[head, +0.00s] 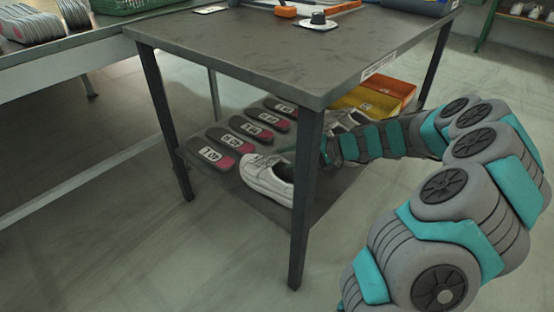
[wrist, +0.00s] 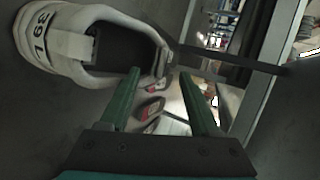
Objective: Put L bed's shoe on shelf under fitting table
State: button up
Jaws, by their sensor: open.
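A white shoe (head: 268,178) rests on the lower shelf (head: 262,205) under the fitting table (head: 290,50), near the front edge. In the head view my gripper is partly hidden behind the front table leg (head: 306,195).
Several dark, red-ended labelled pieces (head: 212,154) lie in a row on the shelf. More white footwear (head: 352,118) and orange and yellow boxes (head: 385,92) are behind my wrist. Tools lie on the tabletop. The floor left of the table is clear.

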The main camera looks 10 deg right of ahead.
jog(key=v, duration=0.5)
jog(key=shift+s+d+r, duration=0.1)
jog(key=shift+d, duration=0.05)
